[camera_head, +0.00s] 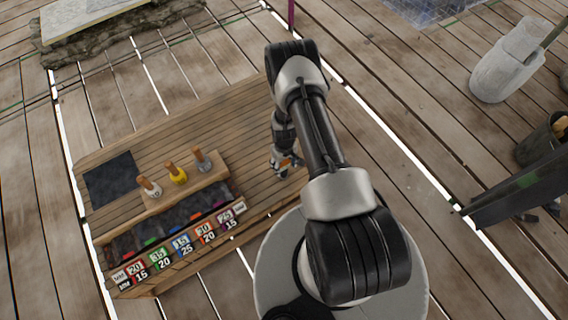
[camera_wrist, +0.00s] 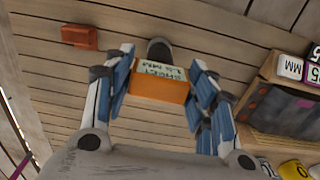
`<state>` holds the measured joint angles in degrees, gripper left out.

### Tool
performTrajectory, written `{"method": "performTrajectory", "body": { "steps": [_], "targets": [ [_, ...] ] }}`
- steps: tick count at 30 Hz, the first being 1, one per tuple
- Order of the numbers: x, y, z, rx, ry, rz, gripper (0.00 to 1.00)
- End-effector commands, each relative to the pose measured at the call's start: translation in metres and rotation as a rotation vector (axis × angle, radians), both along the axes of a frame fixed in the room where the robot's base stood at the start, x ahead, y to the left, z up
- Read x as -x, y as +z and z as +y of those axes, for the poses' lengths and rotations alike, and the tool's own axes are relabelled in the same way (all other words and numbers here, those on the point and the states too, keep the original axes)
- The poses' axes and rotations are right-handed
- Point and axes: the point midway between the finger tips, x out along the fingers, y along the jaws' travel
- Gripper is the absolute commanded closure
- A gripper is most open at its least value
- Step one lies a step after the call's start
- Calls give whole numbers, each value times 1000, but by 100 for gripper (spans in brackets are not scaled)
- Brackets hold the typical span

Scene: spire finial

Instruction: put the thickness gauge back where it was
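My gripper (camera_head: 287,165) is low over the right part of the wooden bench top (camera_head: 240,125). In the wrist view its blue fingers (camera_wrist: 162,85) stand on either side of an orange block (camera_wrist: 160,91) and appear closed on it. The block has a pale label with "SHEET" and "MM" on it; I take it for the thickness gauge. A dark rounded piece (camera_wrist: 159,50) shows just beyond the block; I cannot tell whether it belongs to it. In the head view the block is only a small orange patch at the fingers.
A reddish-orange block (camera_wrist: 80,37) lies on the planks. A compartment rack (camera_head: 180,243) with numbered labels runs along the bench front. Behind it a wooden rail (camera_head: 205,180) holds three wood-handled tools. A dark square (camera_head: 110,178) lies at the left. The bench's back middle is clear.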

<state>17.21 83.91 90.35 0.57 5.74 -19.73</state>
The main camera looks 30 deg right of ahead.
Motion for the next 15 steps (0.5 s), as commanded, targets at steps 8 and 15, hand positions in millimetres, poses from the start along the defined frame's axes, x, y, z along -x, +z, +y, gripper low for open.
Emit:
{"method": "performTrajectory", "body": {
  "steps": [8,15],
  "targets": [
    [0,0,0,0,0,0,32],
    [0,1,0,0,0,0,32]
  ]
}}
